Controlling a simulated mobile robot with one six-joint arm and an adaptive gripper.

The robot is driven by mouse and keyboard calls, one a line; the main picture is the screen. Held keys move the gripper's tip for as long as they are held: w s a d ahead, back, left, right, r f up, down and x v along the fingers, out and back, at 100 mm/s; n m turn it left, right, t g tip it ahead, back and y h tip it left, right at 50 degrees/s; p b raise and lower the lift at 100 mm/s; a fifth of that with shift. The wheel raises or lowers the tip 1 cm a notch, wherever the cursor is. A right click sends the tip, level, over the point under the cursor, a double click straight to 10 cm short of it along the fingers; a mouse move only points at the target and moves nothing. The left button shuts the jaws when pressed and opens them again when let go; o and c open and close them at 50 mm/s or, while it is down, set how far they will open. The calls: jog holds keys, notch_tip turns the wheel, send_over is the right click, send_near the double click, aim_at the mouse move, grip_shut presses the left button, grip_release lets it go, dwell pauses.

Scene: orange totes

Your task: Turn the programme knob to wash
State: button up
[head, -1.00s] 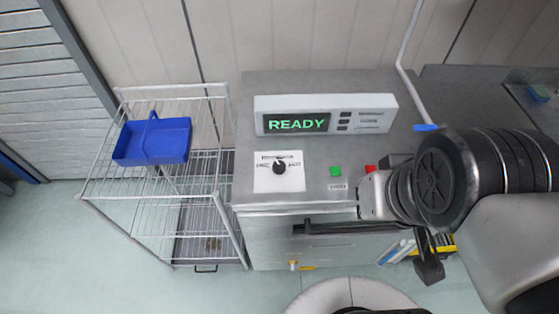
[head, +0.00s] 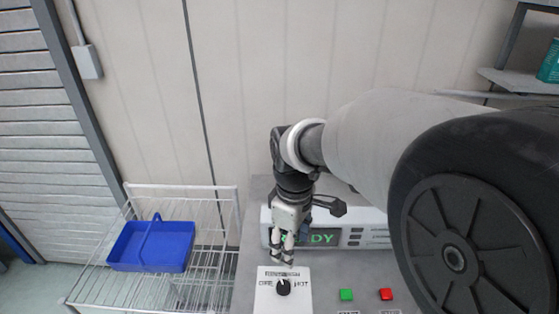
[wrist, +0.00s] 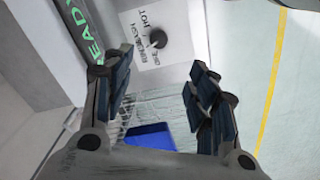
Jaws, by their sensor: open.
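The programme knob (head: 283,287) is a small black round knob on a white label plate (head: 304,301) on top of the grey machine. The plate has small lettering above and beside the knob; HOT is legible at right. A pale pointer mark seems to lie at the knob's upper left, but its exact setting is too small to tell. My gripper (head: 282,256) hangs above and just behind the knob, fingers pointing down, apart from it. In the wrist view my gripper (wrist: 161,62) is open and empty, with the knob (wrist: 158,39) beyond the gap between the fingertips.
A display (head: 322,237) reading READY stands behind the plate, partly covered by my arm. A green button (head: 346,295) and a red button (head: 386,294) lie right of the knob. A wire rack (head: 215,270) with a blue basket (head: 152,246) stands at left.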

jog(key=w+a+f+n, duration=0.1)
jog(key=a+f, duration=0.1)
jog(key=b, duration=0.5)
send_near(283, 286)
jog(key=f, duration=0.8)
jog(key=shift+w+f, duration=0.2)
jog(key=shift+f, duration=0.15)
jog(key=shift+c, duration=0.4)
jog(key=c, duration=1)
